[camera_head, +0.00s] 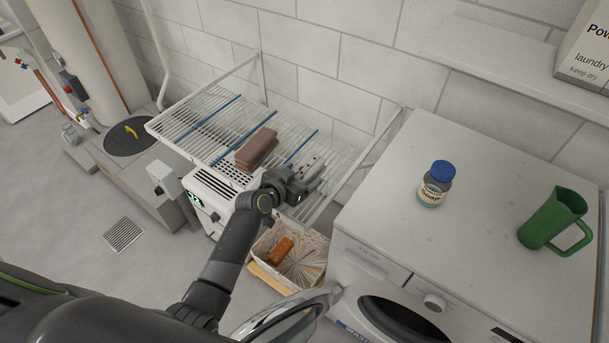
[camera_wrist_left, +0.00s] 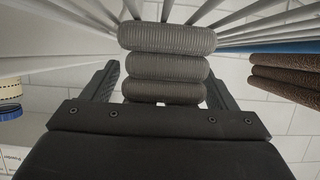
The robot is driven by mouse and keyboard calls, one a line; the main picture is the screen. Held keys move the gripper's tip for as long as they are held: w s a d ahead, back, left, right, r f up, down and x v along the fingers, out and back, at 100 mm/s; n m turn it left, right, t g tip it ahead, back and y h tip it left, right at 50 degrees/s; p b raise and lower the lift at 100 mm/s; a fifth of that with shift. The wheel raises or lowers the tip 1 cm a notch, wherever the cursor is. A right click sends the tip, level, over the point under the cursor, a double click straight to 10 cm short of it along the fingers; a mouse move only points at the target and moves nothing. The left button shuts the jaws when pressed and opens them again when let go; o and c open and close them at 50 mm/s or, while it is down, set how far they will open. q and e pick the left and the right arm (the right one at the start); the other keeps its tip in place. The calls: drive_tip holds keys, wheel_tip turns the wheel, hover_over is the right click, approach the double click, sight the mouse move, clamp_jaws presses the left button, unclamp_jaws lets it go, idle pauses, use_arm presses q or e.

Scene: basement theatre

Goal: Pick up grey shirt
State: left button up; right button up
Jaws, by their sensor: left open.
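The grey shirt (camera_wrist_left: 166,67) is a folded stack of ribbed grey cloth in the left wrist view, lying on the white wire drying rack (camera_head: 213,119). My left gripper (camera_wrist_left: 162,80) is open, with one finger on each side of the grey folds. Gaps show between the fingers and the cloth. In the head view my left gripper (camera_head: 307,178) is over the right part of the rack, and the shirt is hard to make out there. My right gripper is not in view.
A folded brown cloth (camera_head: 257,147) lies on the rack, left of my gripper. A basket (camera_head: 308,277) holding an orange-brown item stands below. To the right, a white washing machine (camera_head: 385,205) bears a blue-capped jar (camera_head: 435,184) and a green jug (camera_head: 553,220).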

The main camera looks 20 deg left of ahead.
use_arm(q)
drive_tip(key=c, duration=1.1)
